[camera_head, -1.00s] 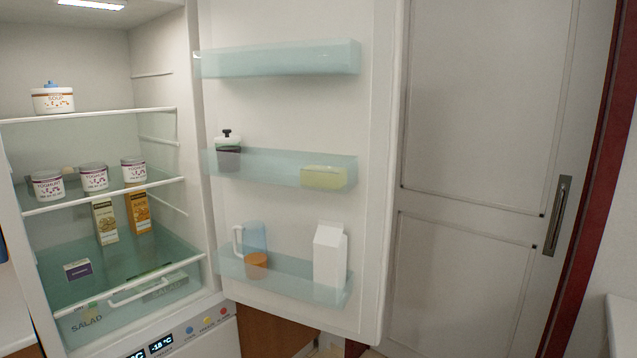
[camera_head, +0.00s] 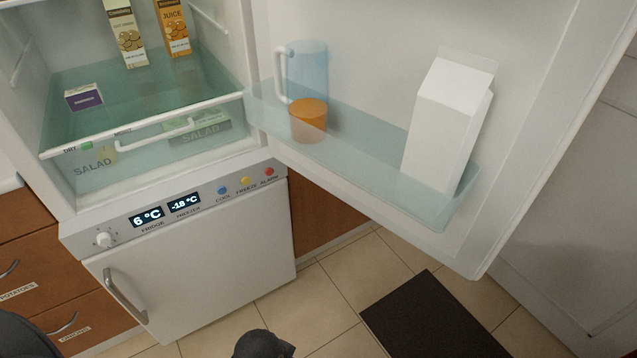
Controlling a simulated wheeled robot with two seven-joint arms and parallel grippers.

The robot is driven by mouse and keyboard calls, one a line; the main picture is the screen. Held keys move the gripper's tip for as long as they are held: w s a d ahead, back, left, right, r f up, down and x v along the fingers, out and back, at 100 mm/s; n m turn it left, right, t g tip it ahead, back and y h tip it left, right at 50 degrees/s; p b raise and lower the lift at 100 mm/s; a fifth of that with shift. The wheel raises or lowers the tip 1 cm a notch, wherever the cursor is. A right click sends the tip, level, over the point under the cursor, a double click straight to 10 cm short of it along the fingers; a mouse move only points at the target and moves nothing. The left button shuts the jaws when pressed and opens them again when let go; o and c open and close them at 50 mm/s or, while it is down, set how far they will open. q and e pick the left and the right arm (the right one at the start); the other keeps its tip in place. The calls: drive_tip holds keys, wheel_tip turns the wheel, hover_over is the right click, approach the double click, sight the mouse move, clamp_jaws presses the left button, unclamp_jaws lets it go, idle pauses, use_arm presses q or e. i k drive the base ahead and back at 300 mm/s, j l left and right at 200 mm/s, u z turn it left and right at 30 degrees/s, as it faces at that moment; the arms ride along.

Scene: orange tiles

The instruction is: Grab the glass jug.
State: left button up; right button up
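The glass jug (camera_head: 308,72) stands upright in the lowest shelf of the open fridge door. It is pale blue and see-through, with a white handle on its left side and orange contents in its lower part. The clear front of the door shelf (camera_head: 365,165) covers its base. Neither gripper can be made out. Dark rounded parts show at the bottom edge and the lower left corner, well below the jug and apart from it; no fingers show on them.
A white carton (camera_head: 447,125) stands right of the jug in the same shelf. Left are the fridge's drawer (camera_head: 150,135), a juice carton (camera_head: 173,28) and the control panel (camera_head: 170,205). The open door (camera_head: 545,120) reaches right. A dark mat (camera_head: 430,320) lies on the tiled floor.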

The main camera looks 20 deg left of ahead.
sight(307, 98)
drive_tip(key=i+l+u, duration=0.3)
drive_tip(key=l+u, duration=0.3)
drive_tip(key=i+l+u, duration=0.3)
drive_tip(key=l+u, duration=0.25)
drive_tip(key=l, duration=0.15)
